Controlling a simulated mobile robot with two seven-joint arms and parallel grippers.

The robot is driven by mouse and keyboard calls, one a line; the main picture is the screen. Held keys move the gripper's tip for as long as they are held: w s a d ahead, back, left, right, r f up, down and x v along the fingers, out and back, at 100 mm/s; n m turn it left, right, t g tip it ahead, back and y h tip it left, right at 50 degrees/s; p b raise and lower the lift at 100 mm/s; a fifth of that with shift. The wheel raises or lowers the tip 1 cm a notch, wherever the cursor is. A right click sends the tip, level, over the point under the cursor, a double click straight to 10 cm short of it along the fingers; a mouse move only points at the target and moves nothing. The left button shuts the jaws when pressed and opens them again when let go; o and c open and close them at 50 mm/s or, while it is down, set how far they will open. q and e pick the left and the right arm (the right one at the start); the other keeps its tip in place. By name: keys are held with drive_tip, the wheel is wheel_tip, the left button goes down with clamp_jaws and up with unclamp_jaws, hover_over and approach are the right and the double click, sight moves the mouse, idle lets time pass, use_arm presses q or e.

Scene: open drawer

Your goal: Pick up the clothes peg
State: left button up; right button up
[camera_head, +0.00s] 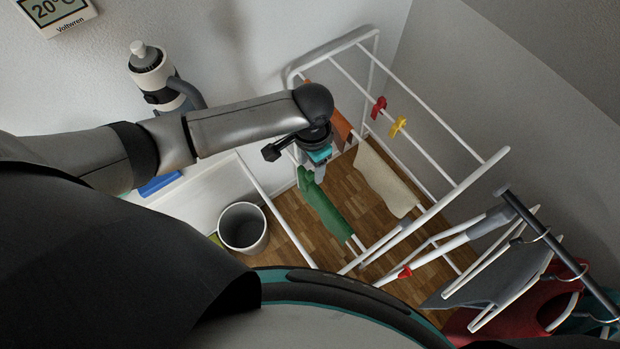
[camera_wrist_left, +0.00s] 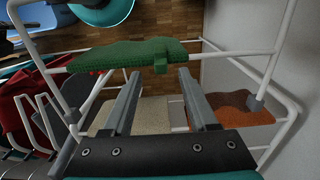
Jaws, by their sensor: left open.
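A drying rack (camera_head: 465,183) carries several clothes pegs. A red peg (camera_head: 378,107) and a yellow peg (camera_head: 398,126) clip onto its upper bars, and another red peg (camera_head: 405,272) sits lower down. A green cloth (camera_head: 322,208) hangs on the near side; in the left wrist view (camera_wrist_left: 110,56) a small green piece that looks like a peg (camera_wrist_left: 160,65) sits at its edge. My left gripper (camera_head: 312,165) is above the rack's left end, close to the green cloth. In the wrist view its two fingers (camera_wrist_left: 160,88) are apart with nothing gripped, pointing toward the green piece. My right gripper is not seen.
A cream cloth (camera_head: 384,180) and an orange-brown cloth (camera_wrist_left: 236,106) hang on neighbouring bars. A grey bucket (camera_head: 242,228) stands left of the rack. Hanging garments (camera_head: 520,305) are at lower right. White bars surround my gripper.

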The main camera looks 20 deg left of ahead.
sight(310, 173)
use_arm(q)
wheel_tip(310, 173, down, 3)
drive_tip(key=shift+a+f, duration=0.1)
drive_tip(key=shift+f, duration=0.05)
clamp_jaws()
idle(0.4)
idle(1.0)
